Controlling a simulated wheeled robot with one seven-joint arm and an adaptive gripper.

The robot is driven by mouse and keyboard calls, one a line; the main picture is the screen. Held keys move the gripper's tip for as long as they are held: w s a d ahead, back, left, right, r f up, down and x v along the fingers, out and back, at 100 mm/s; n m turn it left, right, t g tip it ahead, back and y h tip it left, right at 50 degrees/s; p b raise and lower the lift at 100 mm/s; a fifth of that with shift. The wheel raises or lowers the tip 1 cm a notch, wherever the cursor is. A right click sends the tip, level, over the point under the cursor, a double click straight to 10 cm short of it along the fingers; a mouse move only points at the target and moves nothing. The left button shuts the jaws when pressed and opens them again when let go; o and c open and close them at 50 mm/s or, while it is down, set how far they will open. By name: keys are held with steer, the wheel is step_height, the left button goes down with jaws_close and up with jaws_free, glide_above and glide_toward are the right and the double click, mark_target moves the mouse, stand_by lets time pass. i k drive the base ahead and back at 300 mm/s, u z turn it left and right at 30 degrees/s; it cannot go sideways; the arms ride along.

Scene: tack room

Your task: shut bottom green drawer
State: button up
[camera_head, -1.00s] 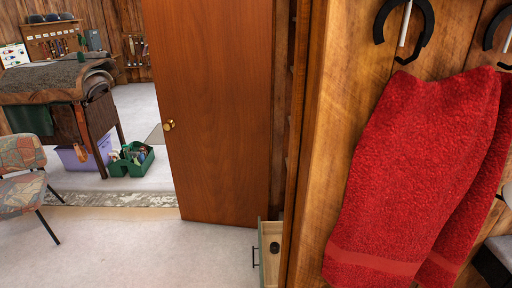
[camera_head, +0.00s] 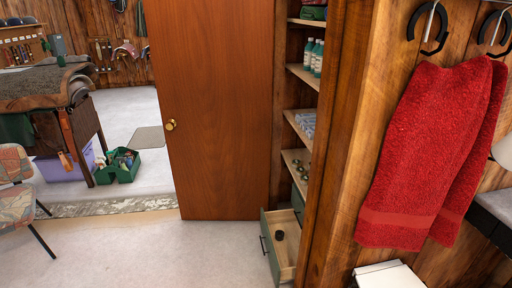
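The bottom green drawer (camera_head: 268,248) stands pulled out at the foot of the wooden shelf unit, just right of the door. Its green front with a dark handle faces left, and its pale wooden inside is open to view. A small dark round item (camera_head: 279,235) lies in it. Another green drawer front (camera_head: 298,203) shows just above and behind, apparently flush with the unit. The wooden wall edge hides part of the unit on the right. My gripper is not in view.
A brown door (camera_head: 215,110) stands left of the shelves. Light floor (camera_head: 150,252) in front of the drawer is clear. A wooden wall end with a red towel (camera_head: 425,150) stands close on the right. A patterned chair (camera_head: 15,190) is at the far left.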

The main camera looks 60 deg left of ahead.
mark_target(283, 255)
steer(key=u, duration=2.15)
steer(key=i, duration=2.05)
steer(key=u, duration=0.65)
